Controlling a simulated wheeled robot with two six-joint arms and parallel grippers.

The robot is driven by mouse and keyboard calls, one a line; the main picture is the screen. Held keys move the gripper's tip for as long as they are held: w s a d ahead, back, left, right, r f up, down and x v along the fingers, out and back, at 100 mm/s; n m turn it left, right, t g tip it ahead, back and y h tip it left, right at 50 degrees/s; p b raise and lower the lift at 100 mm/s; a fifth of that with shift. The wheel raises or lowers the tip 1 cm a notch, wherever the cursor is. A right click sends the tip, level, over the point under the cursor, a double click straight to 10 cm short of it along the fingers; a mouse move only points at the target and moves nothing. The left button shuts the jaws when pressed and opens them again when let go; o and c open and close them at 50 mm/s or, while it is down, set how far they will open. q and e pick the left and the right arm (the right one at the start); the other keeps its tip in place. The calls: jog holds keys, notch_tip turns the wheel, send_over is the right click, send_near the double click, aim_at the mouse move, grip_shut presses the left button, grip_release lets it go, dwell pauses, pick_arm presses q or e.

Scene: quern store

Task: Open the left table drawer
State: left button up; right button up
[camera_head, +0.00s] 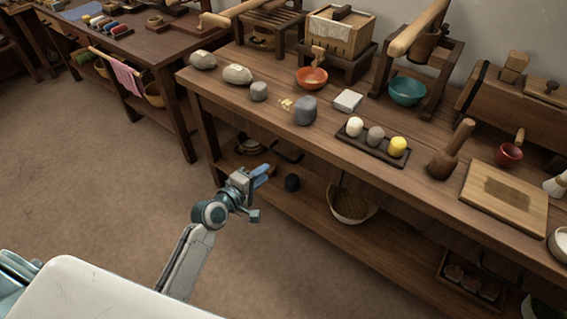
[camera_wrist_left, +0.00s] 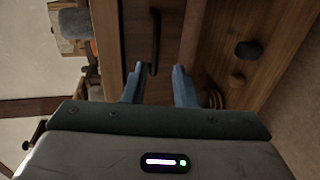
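The wooden table (camera_head: 420,192) runs across the right of the head view; its drawer fronts are hardly visible below the top. In the left wrist view a brown drawer front (camera_wrist_left: 137,38) fills the upper middle, with a long dark bar handle (camera_wrist_left: 155,40) on it. My left gripper (camera_head: 262,174) is in front of the table, below the top's edge. Its two blue fingers (camera_wrist_left: 159,84) are apart with nothing between them. The handle lies ahead of the fingertips, roughly between their lines, and appears not to be touched. My right gripper is not in view.
On the tabletop stand a grey stone (camera_head: 306,110), a tray of balls (camera_head: 372,154) and bowls. Open floor (camera_head: 90,170) lies to the left.

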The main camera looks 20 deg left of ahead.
aim_at(284, 156)
pick_arm(q)
jog(key=x, duration=0.3)
jog(key=b+x, duration=0.1)
jog(key=x, duration=0.7)
jog(key=shift+r, duration=0.4)
grip_shut()
